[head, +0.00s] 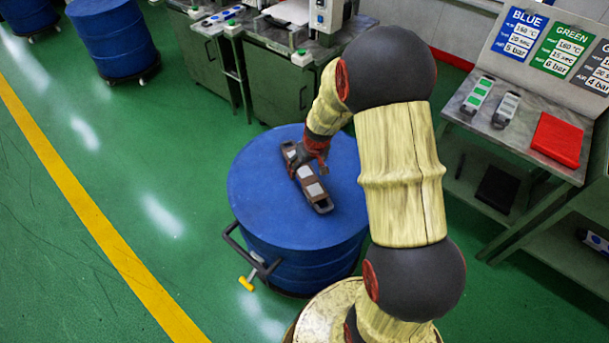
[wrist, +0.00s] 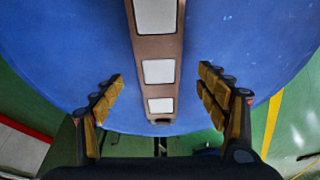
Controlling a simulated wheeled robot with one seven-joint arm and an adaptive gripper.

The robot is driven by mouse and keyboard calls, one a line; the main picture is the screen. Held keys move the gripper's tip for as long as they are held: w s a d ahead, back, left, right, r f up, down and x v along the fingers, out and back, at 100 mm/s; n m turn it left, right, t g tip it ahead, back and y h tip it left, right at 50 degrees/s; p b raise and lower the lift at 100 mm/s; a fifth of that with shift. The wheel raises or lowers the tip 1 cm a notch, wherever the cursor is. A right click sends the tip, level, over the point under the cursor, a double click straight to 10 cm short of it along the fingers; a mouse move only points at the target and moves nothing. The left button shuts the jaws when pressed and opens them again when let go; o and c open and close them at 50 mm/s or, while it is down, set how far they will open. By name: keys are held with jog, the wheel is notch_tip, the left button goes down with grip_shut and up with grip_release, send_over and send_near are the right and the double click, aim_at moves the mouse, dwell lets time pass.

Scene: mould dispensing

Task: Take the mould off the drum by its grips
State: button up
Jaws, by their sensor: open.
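The mould is a long brown bar with pale square inserts and a slot at its end. It lies flat on the drum in the head view (head: 313,188) and runs down the middle of the wrist view (wrist: 158,45). The blue drum (head: 255,190) stands in the middle of the head view; its top fills much of the wrist view (wrist: 60,60). My gripper (head: 308,159) is over the mould's upper part. In the wrist view my gripper (wrist: 160,92) is open, one finger on each side of the mould, both apart from it. My gripper partly hides the mould in the head view.
A bench (head: 464,118) at the right holds moulds and a red block (head: 557,138) below colour signs (head: 521,32). Cabinets (head: 275,80) stand behind the drum. Other blue drums (head: 112,38) are at the upper left. The green floor at left is clear.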

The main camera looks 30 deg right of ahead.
aim_at(305, 172)
jog(key=b+x, duration=0.2)
jog(key=x, duration=0.2)
jog(key=shift+w+d+f, duration=0.1)
jog(key=shift+w+f, duration=0.1)
jog(key=shift+f, duration=0.1)
jog(key=shift+c, duration=0.7)
grip_shut()
jog(key=shift+r, duration=0.2)
